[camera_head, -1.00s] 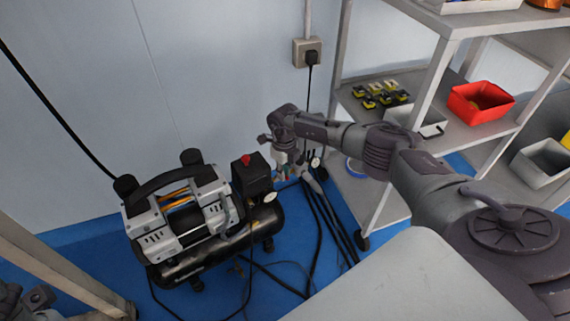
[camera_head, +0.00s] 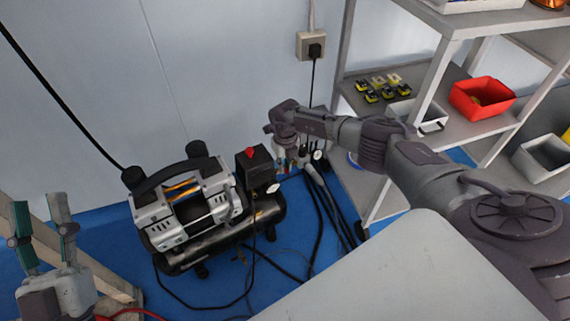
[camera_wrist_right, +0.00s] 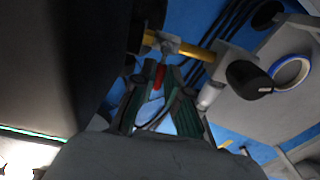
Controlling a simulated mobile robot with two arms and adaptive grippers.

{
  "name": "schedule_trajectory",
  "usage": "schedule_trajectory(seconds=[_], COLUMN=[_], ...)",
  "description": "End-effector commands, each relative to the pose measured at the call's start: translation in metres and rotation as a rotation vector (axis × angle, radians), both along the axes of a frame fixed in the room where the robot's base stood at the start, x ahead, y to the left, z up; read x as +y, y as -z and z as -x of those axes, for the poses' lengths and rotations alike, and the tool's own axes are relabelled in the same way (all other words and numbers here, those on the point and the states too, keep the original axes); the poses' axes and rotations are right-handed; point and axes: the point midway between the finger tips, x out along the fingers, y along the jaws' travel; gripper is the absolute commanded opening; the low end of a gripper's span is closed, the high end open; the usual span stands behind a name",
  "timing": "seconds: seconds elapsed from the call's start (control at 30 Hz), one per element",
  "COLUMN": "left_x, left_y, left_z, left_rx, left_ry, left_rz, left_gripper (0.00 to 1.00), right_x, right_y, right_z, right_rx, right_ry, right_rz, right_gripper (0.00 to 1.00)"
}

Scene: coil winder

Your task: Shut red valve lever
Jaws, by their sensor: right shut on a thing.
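The red valve lever (camera_wrist_right: 159,77) shows in the right wrist view, below a yellow brass pipe (camera_wrist_right: 190,49). My right gripper (camera_wrist_right: 160,82) is shut on the lever, one green-padded finger on each side of it. In the head view my right gripper (camera_head: 289,162) is beside the compressor (camera_head: 190,205), at its right end; the lever is too small and covered to make out clearly there. My left gripper (camera_head: 41,212) is at the lower left, fingers pointing up, open and empty, apart from the compressor.
Black hoses (camera_head: 325,205) run over the blue floor beside the compressor. A grey shelf (camera_head: 460,135) with a red bin (camera_head: 481,98) stands at the right. A wall socket (camera_head: 311,45) is behind. A blue tape ring (camera_wrist_right: 291,73) shows in the wrist view.

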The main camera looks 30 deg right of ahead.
Motion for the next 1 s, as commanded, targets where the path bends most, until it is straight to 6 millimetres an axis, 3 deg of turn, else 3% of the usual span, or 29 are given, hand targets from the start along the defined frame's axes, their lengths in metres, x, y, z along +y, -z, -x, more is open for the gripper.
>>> schedule_trajectory(seconds=[0.07, 0.1, 0.23, 0.27, 0.67, 1.0], left_x=[0.0, 0.0, 0.0, 0.0, 0.0, 0.0], left_y=[0.0, 0.0, 0.0, 0.0, -0.001, 0.0], left_z=[0.0, 0.0, 0.0, 0.0, 0.0, 0.0], left_rx=[-0.001, -0.001, -0.001, -0.001, -0.002, -0.002], left_ry=[0.0, 0.0, 0.0, 0.0, 0.001, 0.001], left_rz=[0.0, 0.0, 0.0, 0.0, 0.001, 0.0], left_gripper=[0.4, 0.4, 0.4, 0.4, 0.4, 0.4], right_x=[0.0, 0.0, 0.0, 0.0, -0.001, -0.001], right_y=[-0.001, -0.001, -0.001, -0.001, -0.009, -0.077], right_z=[-0.001, -0.001, -0.001, -0.001, -0.001, -0.001], right_rx=[-0.004, -0.004, -0.003, -0.003, -0.003, -0.005], right_ry=[0.001, 0.001, 0.001, 0.0, -0.001, -0.002], right_rz=[-0.002, -0.002, -0.002, -0.002, -0.001, -0.001], right_gripper=[0.0, 0.15, 0.37, 0.38, 0.38, 0.38])
